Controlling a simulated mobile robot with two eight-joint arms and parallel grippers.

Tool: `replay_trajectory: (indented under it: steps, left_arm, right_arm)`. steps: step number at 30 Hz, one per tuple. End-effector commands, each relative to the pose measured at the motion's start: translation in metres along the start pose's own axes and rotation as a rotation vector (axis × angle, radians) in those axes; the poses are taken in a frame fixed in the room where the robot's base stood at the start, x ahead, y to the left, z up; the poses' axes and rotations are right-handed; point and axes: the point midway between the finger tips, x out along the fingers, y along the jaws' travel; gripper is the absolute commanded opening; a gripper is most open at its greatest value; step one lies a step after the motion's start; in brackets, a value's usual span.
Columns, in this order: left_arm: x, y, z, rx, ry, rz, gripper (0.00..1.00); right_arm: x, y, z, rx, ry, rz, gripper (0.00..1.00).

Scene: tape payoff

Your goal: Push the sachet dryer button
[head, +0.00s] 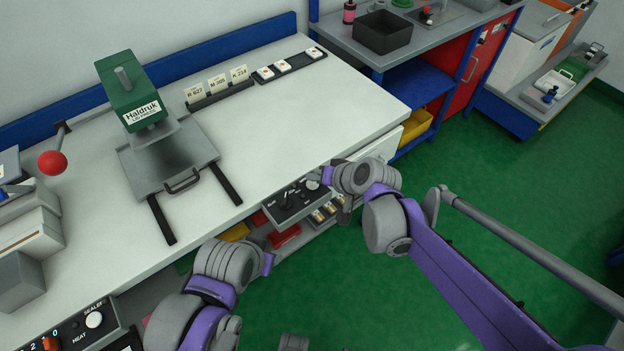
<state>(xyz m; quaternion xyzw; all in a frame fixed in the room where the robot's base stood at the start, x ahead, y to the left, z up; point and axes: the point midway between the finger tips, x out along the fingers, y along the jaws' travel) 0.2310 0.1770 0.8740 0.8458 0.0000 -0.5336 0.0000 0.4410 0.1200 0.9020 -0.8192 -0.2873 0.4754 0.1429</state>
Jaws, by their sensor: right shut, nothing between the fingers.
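A small dark control panel (286,203) is set under the front edge of the white bench. It has a black knob or lever, and a pale round button (312,185) at its right end. Its lettering is too small to read, so I cannot confirm it as the sachet dryer. My right gripper (327,177) is shut and empty, close to the right of the pale button. I cannot tell whether it touches it. The wrist hides part of this gripper. My left arm is bent in front of the bench, and its gripper does not show.
A green Haldruk press (133,91) stands on the bench (285,120). A second panel, marked SEALER and HEAT (80,328), with a white button is at lower left. Red and yellow bins sit below the bench.

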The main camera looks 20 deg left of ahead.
Motion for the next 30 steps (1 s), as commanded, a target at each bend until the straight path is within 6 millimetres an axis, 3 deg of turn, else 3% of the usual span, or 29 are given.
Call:
replay_trajectory:
  steps: [11,30]
  left_arm:
    - [-0.003,0.0,-0.002,0.0,0.001,0.0,0.5]
    - [-0.038,0.0,-0.031,0.0,0.021,0.0,0.5]
  right_arm:
    - [-0.003,-0.002,-0.002,0.0,0.0,0.0,0.0]
    - [-0.043,-0.031,-0.031,0.0,0.0,0.0,0.0]
